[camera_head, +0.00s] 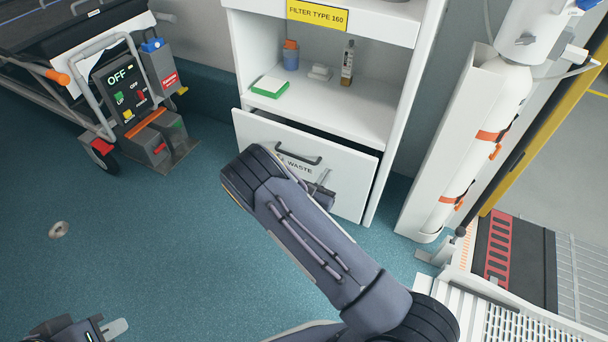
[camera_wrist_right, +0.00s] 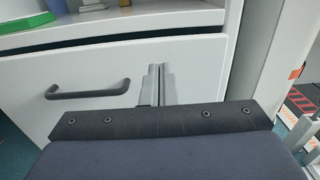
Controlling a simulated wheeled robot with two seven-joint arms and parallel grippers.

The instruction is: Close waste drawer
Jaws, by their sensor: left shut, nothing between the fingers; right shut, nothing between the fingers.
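The waste drawer (camera_head: 345,201) is at the bottom of the white cabinet. Its white front stands out a little from the cabinet, with a dark gap along its top edge. It carries a dark bar handle (camera_head: 298,157) and a "WASTE" label, partly hidden by my right arm. In the right wrist view the drawer front (camera_wrist_right: 205,57) fills the middle, with the handle (camera_wrist_right: 88,90) at left. My right gripper (camera_wrist_right: 156,80) is shut and empty, pointing at the front right of the handle; whether it touches cannot be told. My left gripper (camera_head: 116,327) is shut and empty, low at the left.
An open shelf (camera_head: 330,100) above the drawer holds a green-and-white box, bottles and small items. A stretcher with a control box (camera_head: 125,90) stands at left. A white cylinder (camera_head: 485,120) with orange straps and a ramp (camera_head: 575,270) are at right. The blue floor (camera_head: 130,230) at left is mostly clear.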

